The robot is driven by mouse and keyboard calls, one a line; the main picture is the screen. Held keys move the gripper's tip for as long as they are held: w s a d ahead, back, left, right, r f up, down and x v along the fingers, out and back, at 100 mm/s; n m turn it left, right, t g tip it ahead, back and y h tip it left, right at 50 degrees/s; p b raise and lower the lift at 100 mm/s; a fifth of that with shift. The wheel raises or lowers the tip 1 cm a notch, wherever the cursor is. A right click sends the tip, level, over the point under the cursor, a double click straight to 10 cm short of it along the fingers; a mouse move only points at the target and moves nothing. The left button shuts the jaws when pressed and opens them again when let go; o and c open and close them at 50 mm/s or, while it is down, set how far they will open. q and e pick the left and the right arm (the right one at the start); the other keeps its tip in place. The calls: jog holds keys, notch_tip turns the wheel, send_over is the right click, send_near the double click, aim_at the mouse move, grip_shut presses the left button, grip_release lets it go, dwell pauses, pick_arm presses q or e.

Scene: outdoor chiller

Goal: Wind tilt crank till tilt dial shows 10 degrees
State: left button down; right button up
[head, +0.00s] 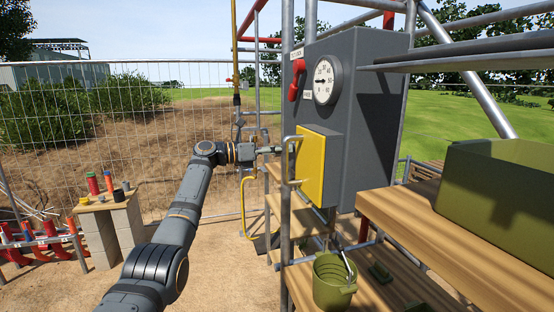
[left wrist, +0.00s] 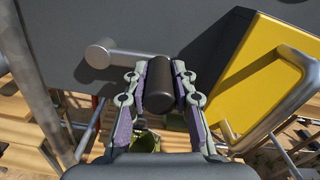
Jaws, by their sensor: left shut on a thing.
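A round white dial (head: 323,80) is on the front of a grey cabinet (head: 370,115). Its dark needle points left; the small numbers are too blurred for a sure reading. The crank shows in the left wrist view: a metal hub (left wrist: 100,53) on the grey cabinet face, an arm running right, and a dark cylindrical handle (left wrist: 158,86). My left gripper (head: 272,150) is at the cabinet's left side, left of the yellow door. In the left wrist view its fingers (left wrist: 160,88) are shut on the crank handle, one on each side. My right gripper is out of view.
A yellow door (head: 312,165) with a metal bar handle (head: 290,160) stands close right of my left gripper. A red lever (head: 297,80) is left of the dial. Scaffold poles (head: 287,230) rise close by.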

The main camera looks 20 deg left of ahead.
pick_arm(q)
jog(key=shift+w+a+r+n, duration=0.1)
jog(key=shift+r+n, duration=0.85)
jog(key=shift+n, duration=0.25)
jog(key=shift+r+n, duration=0.2)
jog(key=shift+n, duration=0.2)
jog(key=shift+w+a+r, duration=0.1)
jog(key=shift+w+r, duration=0.05)
jog(key=shift+w+a+r+n, duration=0.15)
jog(key=shift+r+n, duration=0.2)
jog(key=shift+n, duration=0.55)
jog(key=c, duration=1.1)
grip_release()
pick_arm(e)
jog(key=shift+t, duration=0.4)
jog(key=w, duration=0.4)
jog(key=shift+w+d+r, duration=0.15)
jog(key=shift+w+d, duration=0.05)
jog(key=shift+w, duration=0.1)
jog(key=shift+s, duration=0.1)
